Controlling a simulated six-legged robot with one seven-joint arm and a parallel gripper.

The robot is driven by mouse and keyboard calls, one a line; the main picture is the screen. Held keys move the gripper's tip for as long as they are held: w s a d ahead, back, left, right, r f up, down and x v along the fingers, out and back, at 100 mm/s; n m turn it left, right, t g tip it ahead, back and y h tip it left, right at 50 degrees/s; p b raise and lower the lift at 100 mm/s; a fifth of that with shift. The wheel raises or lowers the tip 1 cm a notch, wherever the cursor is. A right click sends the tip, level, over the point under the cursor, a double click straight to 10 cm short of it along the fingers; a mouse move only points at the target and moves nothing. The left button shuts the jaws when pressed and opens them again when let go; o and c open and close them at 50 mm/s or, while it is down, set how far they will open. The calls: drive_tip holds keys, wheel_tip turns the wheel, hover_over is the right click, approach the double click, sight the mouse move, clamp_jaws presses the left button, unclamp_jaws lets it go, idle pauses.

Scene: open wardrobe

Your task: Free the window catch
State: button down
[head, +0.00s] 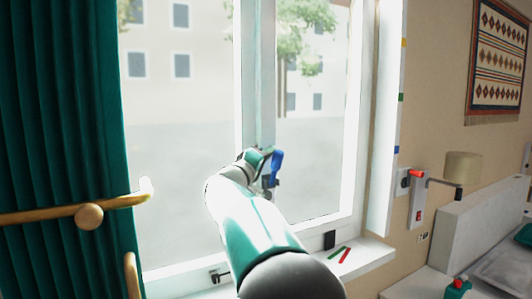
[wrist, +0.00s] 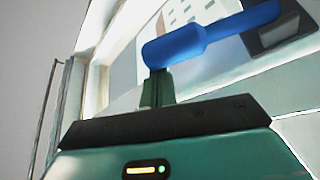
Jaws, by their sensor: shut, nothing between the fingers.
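The window catch is a blue handle (head: 277,165) on the window's middle upright, with a dark mount below it. In the wrist view, the handle (wrist: 205,36) runs from a thick end near the picture's middle to its dark mount (wrist: 279,27) at upper right. My gripper (head: 264,155) is at the left of the handle in the head view. In the wrist view, my gripper (wrist: 157,84) is shut and empty, its fingers meeting just below the handle's thick end. I cannot tell whether they touch it. My arm hides part of the window frame.
The sill (head: 362,256) holds a red strip and a green strip (head: 341,254). A small black fitting (head: 220,276) is low on the frame.

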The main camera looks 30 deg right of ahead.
sight(276, 165)
drive_tip(key=s+f+m+g+h, duration=0.1)
drive_tip(key=m, duration=0.1)
drive_tip(key=s+m+g+h, duration=0.1)
drive_tip(key=s+m, duration=0.1)
drive_tip(key=m, duration=0.1)
drive_tip(key=s+f+m+g+h, duration=0.1)
drive_tip(key=m, duration=0.1)
drive_tip(key=shift+s+a+f, duration=0.1)
drive_tip(key=shift+s+f, duration=0.05)
drive_tip(key=shift+f, duration=0.2)
drive_tip(key=shift+s+a+f+m+g+h, duration=0.15)
drive_tip(key=shift+s+f+m+g, duration=0.35)
drive_tip(key=shift+m, duration=0.35)
drive_tip(key=shift+s+d+f+m+g+h, duration=0.1)
drive_tip(key=shift+s+f+m+g+h, duration=0.15)
drive_tip(key=shift+f+m+g, duration=0.5)
drive_tip(key=shift+s+a+f+m+g+h, duration=0.1)
drive_tip(key=shift+s+f+m+g, duration=0.3)
drive_tip(key=shift+m, duration=0.6)
drive_tip(key=shift+s, duration=0.1)
